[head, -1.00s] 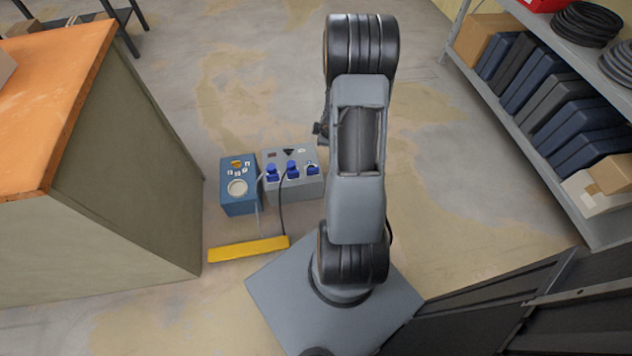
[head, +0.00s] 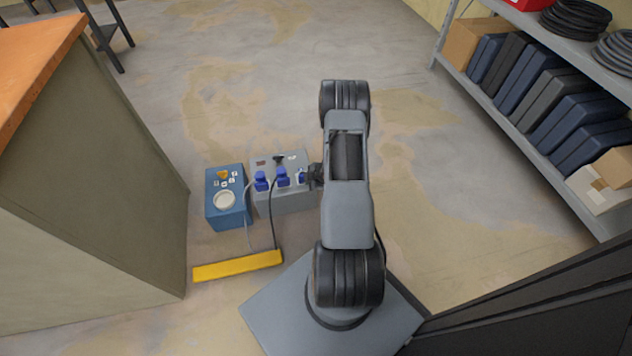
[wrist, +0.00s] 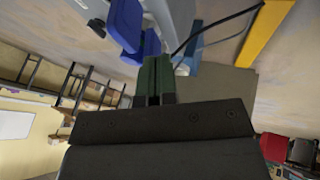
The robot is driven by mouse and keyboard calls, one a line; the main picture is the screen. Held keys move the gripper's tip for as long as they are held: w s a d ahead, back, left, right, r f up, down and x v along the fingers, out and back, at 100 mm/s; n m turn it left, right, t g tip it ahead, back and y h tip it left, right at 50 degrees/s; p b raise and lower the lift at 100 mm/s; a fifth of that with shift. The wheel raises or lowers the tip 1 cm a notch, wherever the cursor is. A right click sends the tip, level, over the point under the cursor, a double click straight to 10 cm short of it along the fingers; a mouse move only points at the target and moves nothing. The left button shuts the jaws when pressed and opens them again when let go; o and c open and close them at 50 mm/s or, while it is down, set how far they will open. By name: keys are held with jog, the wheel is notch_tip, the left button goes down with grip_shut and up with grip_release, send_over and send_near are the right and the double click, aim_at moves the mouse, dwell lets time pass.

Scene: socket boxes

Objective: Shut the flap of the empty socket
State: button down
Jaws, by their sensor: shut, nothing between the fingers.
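The grey socket box (head: 290,204) stands on the floor with several blue parts along its front top edge. The left blue socket (head: 261,181) and the middle one (head: 282,177) have cables running to them. The right blue socket (head: 302,176) shows no cable and is partly hidden by my gripper (head: 315,177). In the wrist view, my green fingers (wrist: 155,72) are together and empty, close to a blue part (wrist: 150,45). A larger blue piece (wrist: 125,22) is beside it. I cannot tell whether the fingers touch it or how far the flap is open.
A blue box (head: 226,212) with a round pale cap stands left of the grey box. A yellow bar (head: 238,266) lies in front. A workbench (head: 100,190) is at left, a loaded shelf (head: 530,125) at right. The floor behind the boxes is clear.

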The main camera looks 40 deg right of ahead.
aim_at(302, 179)
jog(key=shift+w+d+f+b, duration=0.1)
jog(key=shift+w+d+f, duration=0.2)
jog(key=shift+w, duration=0.3)
jog(key=shift+w+d+f+b, duration=0.15)
jog(key=shift+w+d+f, duration=0.1)
jog(key=shift+w, duration=0.4)
jog(key=shift+w+d+f+b, duration=0.1)
jog(key=shift+w+d+f, duration=0.2)
jog(key=shift+w, duration=0.3)
